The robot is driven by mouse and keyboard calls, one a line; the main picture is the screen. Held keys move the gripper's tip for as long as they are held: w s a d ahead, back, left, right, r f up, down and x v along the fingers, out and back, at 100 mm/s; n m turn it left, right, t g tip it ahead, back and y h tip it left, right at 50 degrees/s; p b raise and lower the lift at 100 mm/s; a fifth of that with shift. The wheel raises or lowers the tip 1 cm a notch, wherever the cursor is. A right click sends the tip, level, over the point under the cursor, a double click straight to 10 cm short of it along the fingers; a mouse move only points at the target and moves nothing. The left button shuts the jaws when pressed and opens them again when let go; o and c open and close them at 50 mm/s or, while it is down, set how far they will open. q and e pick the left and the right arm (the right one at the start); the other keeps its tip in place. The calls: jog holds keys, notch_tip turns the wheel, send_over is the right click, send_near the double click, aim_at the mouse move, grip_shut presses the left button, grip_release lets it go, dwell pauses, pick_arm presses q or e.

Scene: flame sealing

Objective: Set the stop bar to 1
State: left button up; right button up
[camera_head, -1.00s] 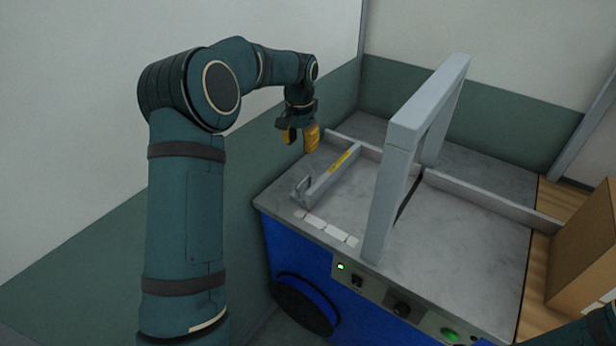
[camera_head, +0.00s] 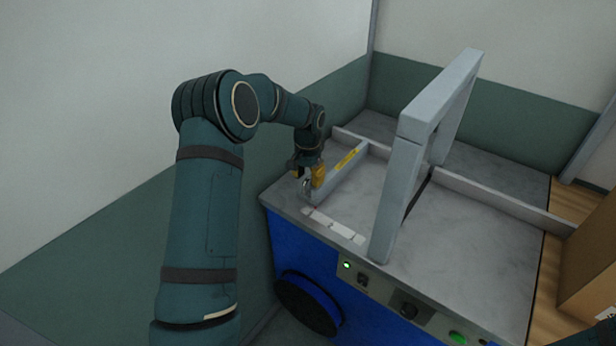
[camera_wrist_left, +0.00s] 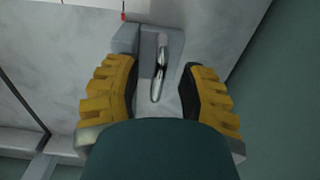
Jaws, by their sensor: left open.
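The stop bar (camera_head: 346,166) is a grey bar with a yellow label, lying on the left part of the machine's grey top. A metal loop handle stands at its front end; in the left wrist view the handle (camera_wrist_left: 159,70) lies between my fingers. My left gripper (camera_head: 309,178) is open at the front end of the bar, with its yellow fingers on either side of the handle; it also shows in the left wrist view (camera_wrist_left: 163,92). A gap shows between handle and fingers. White scale marks (camera_head: 334,226) run along the front edge; their numbers are too small to read.
A grey frame arch (camera_head: 397,190) stands upright right of the bar. A low rail (camera_head: 490,193) crosses the top behind it. The blue machine front carries a panel with a lit green lamp (camera_head: 347,265) and knobs. A cardboard box (camera_head: 590,262) is at the right edge.

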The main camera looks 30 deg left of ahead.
pick_arm(q)
grip_shut()
dwell(0.3)
jog(key=d, duration=0.4)
jog(key=s+d, duration=0.1)
jog(key=d, duration=0.9)
jog(key=shift+s+d+f, duration=0.2)
jog(key=shift+s+d, duration=0.05)
grip_release()
jog(key=shift+w+d, duration=0.1)
jog(key=shift+d, duration=0.05)
jog(key=shift+r, duration=0.1)
jog(key=shift+r, duration=0.1)
